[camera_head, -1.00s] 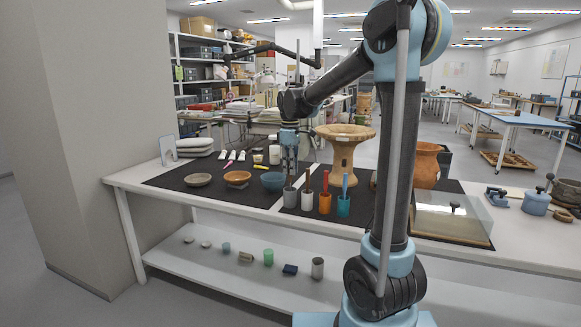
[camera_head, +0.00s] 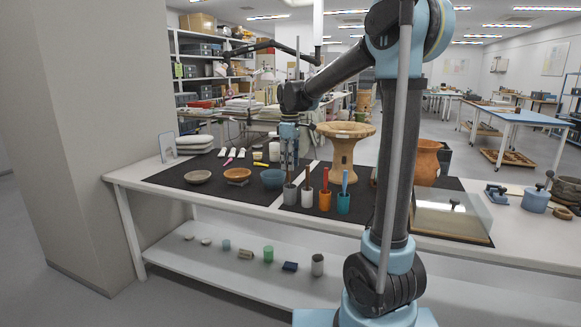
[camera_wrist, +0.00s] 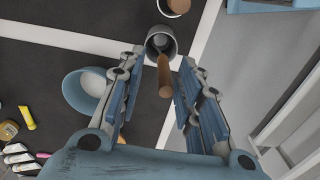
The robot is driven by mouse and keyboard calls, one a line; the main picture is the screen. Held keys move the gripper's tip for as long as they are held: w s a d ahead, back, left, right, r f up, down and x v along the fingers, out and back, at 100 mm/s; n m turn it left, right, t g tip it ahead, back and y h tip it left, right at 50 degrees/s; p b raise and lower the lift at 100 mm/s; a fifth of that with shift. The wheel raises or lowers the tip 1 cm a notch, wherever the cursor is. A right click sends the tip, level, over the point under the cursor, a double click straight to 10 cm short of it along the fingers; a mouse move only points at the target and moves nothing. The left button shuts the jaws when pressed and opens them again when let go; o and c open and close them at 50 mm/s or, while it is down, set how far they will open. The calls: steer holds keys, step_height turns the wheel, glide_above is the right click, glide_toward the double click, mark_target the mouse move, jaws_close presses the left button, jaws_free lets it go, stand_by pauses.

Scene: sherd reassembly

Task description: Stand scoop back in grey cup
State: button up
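The grey cup (camera_head: 290,196) stands upright on the dark mat, at the left end of a row of cups. In the wrist view the grey cup (camera_wrist: 160,47) has a brown handle (camera_wrist: 165,78), which looks like the scoop's, rising out of it toward the camera. The scoop's lower part is hidden inside the cup. My gripper (camera_head: 290,168) points down above the cup. In the wrist view my gripper (camera_wrist: 163,72) is open, with one finger on each side of the handle and visible gaps between.
A white cup (camera_head: 307,198), an orange cup (camera_head: 325,202) and a teal cup (camera_head: 343,204) hold upright handles just right of it. A blue bowl (camera_head: 272,180) is close on the left. A tan pedestal vessel (camera_head: 343,155) stands behind.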

step_height(320, 180, up, 10)
steer(key=shift+r, duration=0.25)
stand_by(0.6)
steer(key=s+d+f+m, duration=0.4)
steer(key=s+d, duration=0.4)
steer(key=d, duration=0.1)
steer(key=s+d+f+m+t, duration=0.1)
steer(key=s+d+f+m, duration=0.4)
steer(key=s+f, duration=0.6)
steer(key=s+d+f+m+t, duration=0.1)
steer(key=s+d+f+m, duration=0.3)
steer(key=s+d+f, duration=0.3)
steer(key=s+f, duration=0.4)
steer(key=s, duration=0.2)
steer(key=shift+d+m, duration=0.35)
steer(key=shift+m, duration=0.05)
steer(key=shift+w+f, duration=0.25)
steer(key=shift+w, duration=0.25)
